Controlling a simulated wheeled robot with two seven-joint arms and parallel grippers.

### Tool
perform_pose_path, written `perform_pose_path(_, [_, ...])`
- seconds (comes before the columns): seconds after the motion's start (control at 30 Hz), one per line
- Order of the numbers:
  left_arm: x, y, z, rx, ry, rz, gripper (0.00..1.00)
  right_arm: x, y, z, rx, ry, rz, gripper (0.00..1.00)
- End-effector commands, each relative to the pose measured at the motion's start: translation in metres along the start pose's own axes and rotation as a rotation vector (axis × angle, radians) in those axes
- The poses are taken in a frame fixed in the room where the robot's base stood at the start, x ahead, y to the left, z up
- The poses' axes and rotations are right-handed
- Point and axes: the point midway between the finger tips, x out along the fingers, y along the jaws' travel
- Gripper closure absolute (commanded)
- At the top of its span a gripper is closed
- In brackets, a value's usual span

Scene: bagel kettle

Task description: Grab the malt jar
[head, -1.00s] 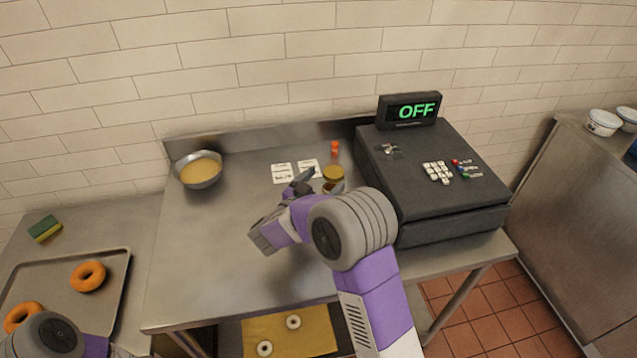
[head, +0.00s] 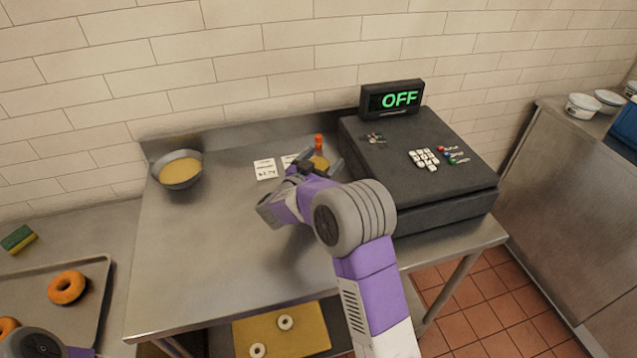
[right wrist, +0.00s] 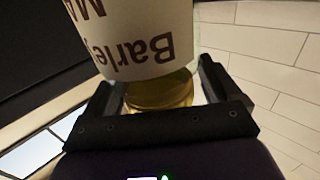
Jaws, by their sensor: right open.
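The malt jar (right wrist: 150,40) has a white label reading "Barley Ma…", upside down in the right wrist view, and amber contents. In the head view its yellowish lid (head: 319,162) shows at the back of the steel counter, left of the cash register; the rest is hidden behind my gripper. My right gripper (head: 320,167) is open, with its fingers on either side of the jar. The jar fills most of the gap in the right wrist view; I cannot tell whether the fingers touch it. My left gripper is out of view.
The black cash register (head: 420,185) stands close to the right. An orange-capped bottle (head: 319,141) is just behind the jar, and price cards (head: 265,169) lie to its left. A metal bowl (head: 180,170) sits at the counter's back left. The counter's middle is clear.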

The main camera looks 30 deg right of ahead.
Motion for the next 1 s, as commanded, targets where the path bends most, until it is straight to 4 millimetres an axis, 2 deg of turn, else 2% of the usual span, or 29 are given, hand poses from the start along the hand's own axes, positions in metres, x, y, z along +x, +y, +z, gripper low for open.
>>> perform_pose_path(0.03, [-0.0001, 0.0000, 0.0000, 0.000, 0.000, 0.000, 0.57, -0.0002, 0.0000, 0.0000, 0.000, 0.000, 0.000, 0.14])
perform_pose_path(0.07, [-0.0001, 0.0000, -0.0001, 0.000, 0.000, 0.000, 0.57, -0.0002, 0.0000, 0.0000, 0.000, 0.000, 0.000, 0.19])
perform_pose_path(0.6, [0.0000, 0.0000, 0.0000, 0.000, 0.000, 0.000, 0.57, -0.0006, -0.0002, 0.0003, 0.000, 0.000, -0.001, 1.00])
perform_pose_path(1.0, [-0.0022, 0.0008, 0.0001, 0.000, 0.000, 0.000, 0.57, -0.0006, -0.0004, -0.0066, 0.003, 0.002, -0.001, 1.00])
